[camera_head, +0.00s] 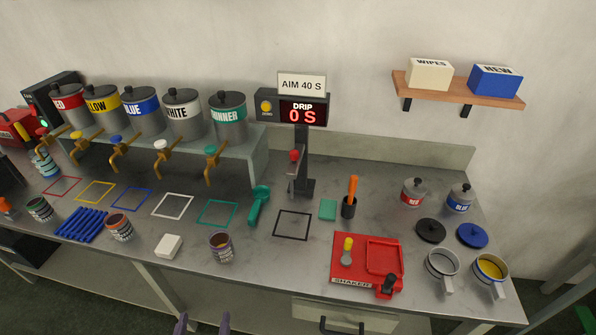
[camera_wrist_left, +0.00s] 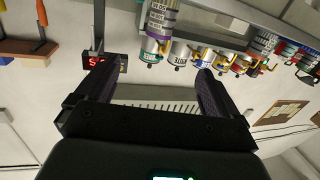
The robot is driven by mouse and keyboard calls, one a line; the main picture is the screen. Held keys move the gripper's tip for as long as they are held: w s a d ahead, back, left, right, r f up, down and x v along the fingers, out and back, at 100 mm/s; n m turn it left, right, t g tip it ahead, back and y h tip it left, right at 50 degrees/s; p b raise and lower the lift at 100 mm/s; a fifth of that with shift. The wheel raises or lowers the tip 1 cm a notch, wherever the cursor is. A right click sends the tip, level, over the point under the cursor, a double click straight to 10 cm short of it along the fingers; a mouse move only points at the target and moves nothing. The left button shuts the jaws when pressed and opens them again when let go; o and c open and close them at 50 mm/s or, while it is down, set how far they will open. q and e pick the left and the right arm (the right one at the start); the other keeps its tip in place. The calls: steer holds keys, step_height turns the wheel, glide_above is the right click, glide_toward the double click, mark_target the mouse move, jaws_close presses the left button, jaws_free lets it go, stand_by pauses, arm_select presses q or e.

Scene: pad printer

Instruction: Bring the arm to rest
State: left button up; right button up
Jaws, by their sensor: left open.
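My left gripper (camera_head: 203,323) shows only as two purple fingertips at the bottom edge of the head view, in front of the bench. The fingertips stand apart with nothing between them. In the left wrist view the same gripper (camera_wrist_left: 153,70) has its dark fingers wide apart and empty. The rest of the left arm is out of the head view. My right gripper is not in view.
The grey bench (camera_head: 275,262) carries a brown-topped can (camera_head: 221,248), a white block (camera_head: 168,246) and a red shaker (camera_head: 366,265). Paint dispensers (camera_head: 183,117) line the back left. The drip timer (camera_head: 303,114) reads 0 S. A drawer handle (camera_head: 343,327) projects below the bench.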

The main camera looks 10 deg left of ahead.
arm_select(q)
steer(key=s+d+f+m+g+h, duration=0.55)
steer(key=s+g, duration=0.45)
steer(key=g, duration=0.3)
step_height(320, 180, up, 38)
steer(key=p, duration=3.8)
steer(key=shift+f, duration=0.25)
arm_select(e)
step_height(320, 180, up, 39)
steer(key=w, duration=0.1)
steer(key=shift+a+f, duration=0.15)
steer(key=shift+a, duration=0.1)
